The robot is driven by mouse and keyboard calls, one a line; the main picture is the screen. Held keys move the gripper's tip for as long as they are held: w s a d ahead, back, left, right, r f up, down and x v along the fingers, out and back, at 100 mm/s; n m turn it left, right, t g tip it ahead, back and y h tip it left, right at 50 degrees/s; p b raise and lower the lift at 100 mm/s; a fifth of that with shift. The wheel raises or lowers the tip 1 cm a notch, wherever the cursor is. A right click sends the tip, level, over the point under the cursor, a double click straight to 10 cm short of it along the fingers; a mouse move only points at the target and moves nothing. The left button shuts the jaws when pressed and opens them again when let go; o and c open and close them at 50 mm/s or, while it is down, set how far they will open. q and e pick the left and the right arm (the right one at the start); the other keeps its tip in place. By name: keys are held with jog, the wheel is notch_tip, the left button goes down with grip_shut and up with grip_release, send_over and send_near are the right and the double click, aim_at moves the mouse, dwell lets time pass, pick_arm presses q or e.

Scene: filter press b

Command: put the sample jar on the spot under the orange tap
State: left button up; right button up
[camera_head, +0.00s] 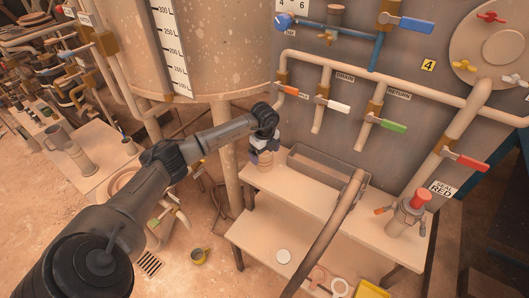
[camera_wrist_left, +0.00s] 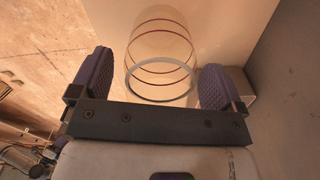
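The sample jar (camera_wrist_left: 160,42) is a clear cylinder with dark red rings and a pale rim. In the left wrist view it lies between the two purple fingers of my left gripper (camera_wrist_left: 155,88), with a gap visible on each side. The gripper is open. In the head view my left gripper (camera_head: 264,158) is low over the left end of the upper bench, below the orange tap (camera_head: 289,90). The jar is hard to make out there, and the spot under the tap is hidden or too small to tell. My right gripper is not in view.
A grey rectangular trough (camera_head: 325,168) stands right beside the gripper on the bench (camera_head: 375,218). White-handled (camera_head: 338,106) and green-handled (camera_head: 393,125) taps hang to the right. A red-topped fitting (camera_head: 410,212) stands at the right end.

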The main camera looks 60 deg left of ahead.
pick_arm(q)
notch_tip(320, 180, up, 12)
jog(key=p, duration=0.2)
jog(key=shift+r, duration=0.2)
dwell(0.4)
